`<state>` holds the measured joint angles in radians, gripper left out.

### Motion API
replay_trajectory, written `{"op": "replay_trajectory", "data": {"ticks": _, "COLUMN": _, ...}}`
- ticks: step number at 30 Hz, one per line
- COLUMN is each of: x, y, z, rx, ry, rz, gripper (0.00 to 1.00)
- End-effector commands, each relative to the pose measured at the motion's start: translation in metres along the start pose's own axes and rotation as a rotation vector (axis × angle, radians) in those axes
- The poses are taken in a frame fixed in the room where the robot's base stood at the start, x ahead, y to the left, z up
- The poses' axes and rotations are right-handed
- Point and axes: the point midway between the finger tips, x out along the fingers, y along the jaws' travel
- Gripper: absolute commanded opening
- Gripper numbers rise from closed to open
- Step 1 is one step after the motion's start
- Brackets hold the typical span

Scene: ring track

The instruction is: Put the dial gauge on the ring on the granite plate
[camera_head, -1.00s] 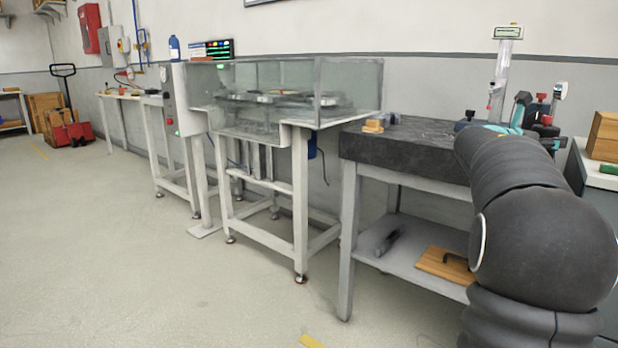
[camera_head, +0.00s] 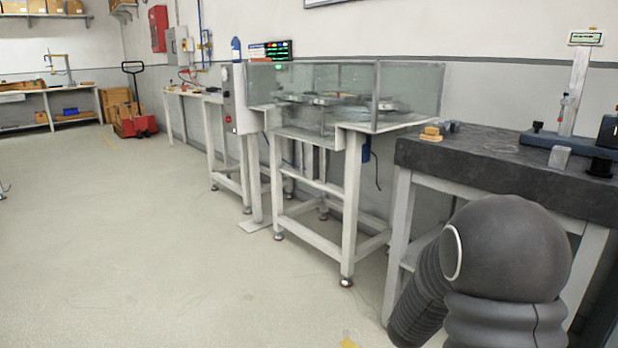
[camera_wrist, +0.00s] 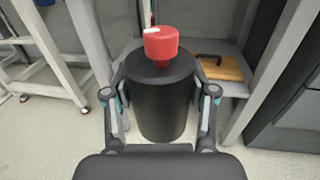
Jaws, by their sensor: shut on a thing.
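My gripper (camera_wrist: 163,95) is shut on a black cylinder (camera_wrist: 160,105) with a red cap (camera_wrist: 161,44) in the wrist view, one finger on each side. The cylinder is upright, above the floor. No dial face shows on it, so I cannot tell whether it is the dial gauge. The dark granite plate (camera_head: 480,156) is at the right in the head view. A short black round piece (camera_head: 600,166) sits on it; I cannot tell whether it is the ring. My gripper is outside the head view.
On the plate stand a wooden piece (camera_head: 431,134), a grey block (camera_head: 560,157) and a tall column gauge (camera_head: 577,85). A glass-walled station (camera_head: 408,95) is left of the plate. A wooden board (camera_wrist: 222,68) lies on a lower shelf. Floor (camera_head: 180,240) at left is clear.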

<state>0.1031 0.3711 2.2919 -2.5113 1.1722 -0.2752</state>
Motion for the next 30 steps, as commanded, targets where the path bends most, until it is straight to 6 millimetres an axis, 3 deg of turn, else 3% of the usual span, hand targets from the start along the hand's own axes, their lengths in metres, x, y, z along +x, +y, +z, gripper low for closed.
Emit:
{"op": "replay_trajectory", "data": {"ticks": 1, "x": -0.016, "y": 0.017, "z": -0.016, "rx": -0.005, "ry": 0.006, "rz": 0.054, "gripper": 0.00}}
{"op": "replay_trajectory", "data": {"ticks": 6, "x": -0.067, "y": 0.061, "z": -0.061, "rx": -0.005, "ry": 0.006, "rz": 0.208, "gripper": 0.00}}
{"op": "replay_trajectory", "data": {"ticks": 9, "x": -0.095, "y": 0.083, "z": -0.081, "rx": -0.003, "ry": 0.004, "rz": 0.275, "gripper": 0.00}}
{"op": "replay_trajectory", "data": {"ticks": 12, "x": -0.112, "y": 0.104, "z": -0.088, "rx": 0.001, "ry": -0.002, "rz": 0.324, "gripper": 0.00}}
{"op": "replay_trajectory", "data": {"ticks": 18, "x": -0.128, "y": 0.126, "z": -0.091, "rx": 0.002, "ry": -0.004, "rz": 0.373, "gripper": 0.00}}
{"op": "replay_trajectory", "data": {"ticks": 30, "x": -0.130, "y": 0.128, "z": -0.091, "rx": 0.001, "ry": -0.004, "rz": 0.377, "gripper": 0.00}}
